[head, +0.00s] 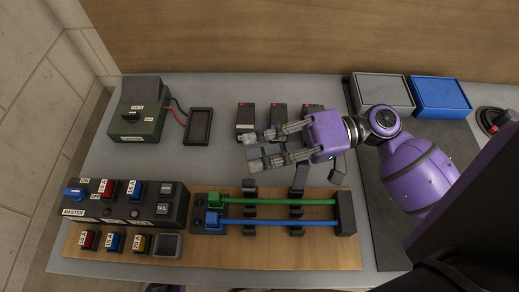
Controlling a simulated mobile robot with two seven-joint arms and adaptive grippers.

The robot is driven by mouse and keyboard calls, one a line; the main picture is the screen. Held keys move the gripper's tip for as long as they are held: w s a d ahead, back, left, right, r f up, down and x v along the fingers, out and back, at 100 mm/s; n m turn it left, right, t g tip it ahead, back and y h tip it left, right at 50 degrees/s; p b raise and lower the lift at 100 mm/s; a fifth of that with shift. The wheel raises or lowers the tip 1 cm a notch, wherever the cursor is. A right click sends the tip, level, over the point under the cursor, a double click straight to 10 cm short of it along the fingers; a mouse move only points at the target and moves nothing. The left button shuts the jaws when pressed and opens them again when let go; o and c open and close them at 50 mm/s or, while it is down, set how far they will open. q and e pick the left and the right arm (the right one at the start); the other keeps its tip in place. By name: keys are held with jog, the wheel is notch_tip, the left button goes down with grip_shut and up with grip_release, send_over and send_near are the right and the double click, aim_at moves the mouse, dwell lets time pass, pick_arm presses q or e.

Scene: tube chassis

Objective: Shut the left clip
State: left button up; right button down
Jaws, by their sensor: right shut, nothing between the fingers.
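The left clip (249,211) is a black piece on the wooden board, below the green tube (270,202) and blue tube (270,222). Its upper end shows just above the green tube; my gripper is close above it, and I cannot tell how its flap stands. My right gripper (253,150), purple with grey fingers, is shut and empty, pointing left above the grey table, behind the clips.
A green box (138,110) and black tray (199,127) are at back left. Several dark blocks (246,115) sit behind my gripper. Grey (382,93) and blue (440,95) bins stand at back right.

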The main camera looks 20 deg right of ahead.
notch_tip(320, 180, up, 10)
jog(key=shift+s+f, duration=0.15)
jog(key=shift+s, duration=0.05)
jog(key=shift+a, duration=0.1)
